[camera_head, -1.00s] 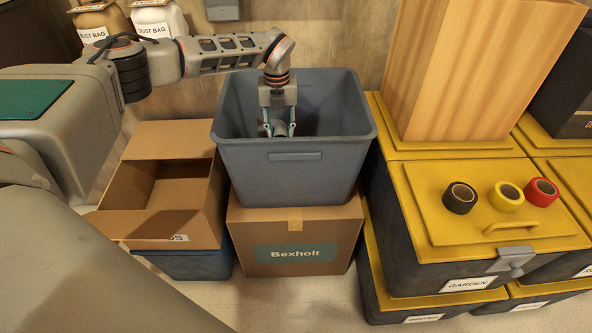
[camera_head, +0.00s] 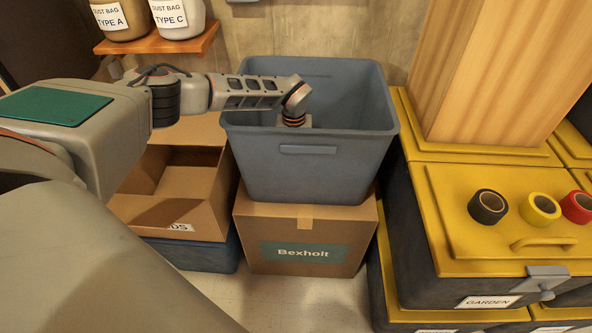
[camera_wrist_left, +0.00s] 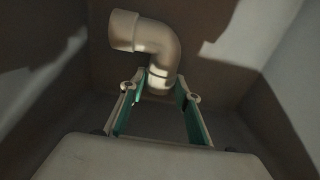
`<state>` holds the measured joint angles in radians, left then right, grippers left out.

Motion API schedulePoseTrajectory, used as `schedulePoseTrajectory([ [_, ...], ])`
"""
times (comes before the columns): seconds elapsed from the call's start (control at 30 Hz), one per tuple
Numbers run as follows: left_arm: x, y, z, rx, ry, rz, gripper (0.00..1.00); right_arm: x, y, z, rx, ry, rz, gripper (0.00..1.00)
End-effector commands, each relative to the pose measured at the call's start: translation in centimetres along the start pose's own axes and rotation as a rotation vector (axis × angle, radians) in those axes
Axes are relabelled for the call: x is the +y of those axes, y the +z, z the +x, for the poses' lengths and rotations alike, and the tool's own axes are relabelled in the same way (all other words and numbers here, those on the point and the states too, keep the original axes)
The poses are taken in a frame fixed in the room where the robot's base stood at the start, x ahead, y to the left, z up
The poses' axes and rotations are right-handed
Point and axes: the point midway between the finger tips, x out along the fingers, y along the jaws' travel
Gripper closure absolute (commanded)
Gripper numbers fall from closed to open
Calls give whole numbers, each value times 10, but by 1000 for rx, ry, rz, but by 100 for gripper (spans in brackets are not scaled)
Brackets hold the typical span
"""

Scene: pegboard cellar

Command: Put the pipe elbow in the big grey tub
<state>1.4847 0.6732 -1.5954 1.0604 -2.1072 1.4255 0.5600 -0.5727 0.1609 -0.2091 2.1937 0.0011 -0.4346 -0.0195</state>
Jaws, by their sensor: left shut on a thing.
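The big grey tub (camera_head: 262,166) stands on a cardboard box in the middle of the head view. My left arm reaches over its rim from the left. In the head view the left gripper is hidden down inside the tub, behind its front wall. In the left wrist view the left gripper (camera_wrist_left: 160,92) is shut on the pale beige pipe elbow (camera_wrist_left: 158,40), holding it by one end. The elbow's other end bends to the left of that picture. Tub walls surround it. I cannot tell whether it touches the tub floor. My right gripper is not in view.
The Bexholt cardboard box (camera_head: 346,226) supports the tub. An open cardboard box (camera_head: 210,205) stands to its left. Yellow-lidded bins (camera_head: 450,238) stand to the right, with black (camera_head: 488,206), yellow (camera_head: 541,209) and red (camera_head: 578,207) tape rolls on one lid and a tall wooden block (camera_head: 480,70).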

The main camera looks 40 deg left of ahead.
Motion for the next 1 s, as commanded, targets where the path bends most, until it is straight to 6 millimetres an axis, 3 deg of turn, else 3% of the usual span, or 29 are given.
schedulePoseTrajectory([
  [0.03, 2, -3, 19, 10, 7, 0, 90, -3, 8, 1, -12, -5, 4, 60],
  [0.17, 3, -3, 39, 10, 7, -2, 90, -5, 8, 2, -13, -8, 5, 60],
  [0.37, 1, -1, 36, 2, 2, -1, 93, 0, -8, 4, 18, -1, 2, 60],
  [0.63, 1, -1, 41, 3, 2, 0, 93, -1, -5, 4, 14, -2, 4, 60],
  [0.67, 1, -1, 40, 3, 2, 0, 61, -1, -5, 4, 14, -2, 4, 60],
  [0.7, 1, -1, 40, 3, 2, 0, 52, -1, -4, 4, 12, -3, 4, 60],
  [1.0, 1, -1, 40, 3, 2, 0, 52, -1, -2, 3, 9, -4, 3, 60],
])
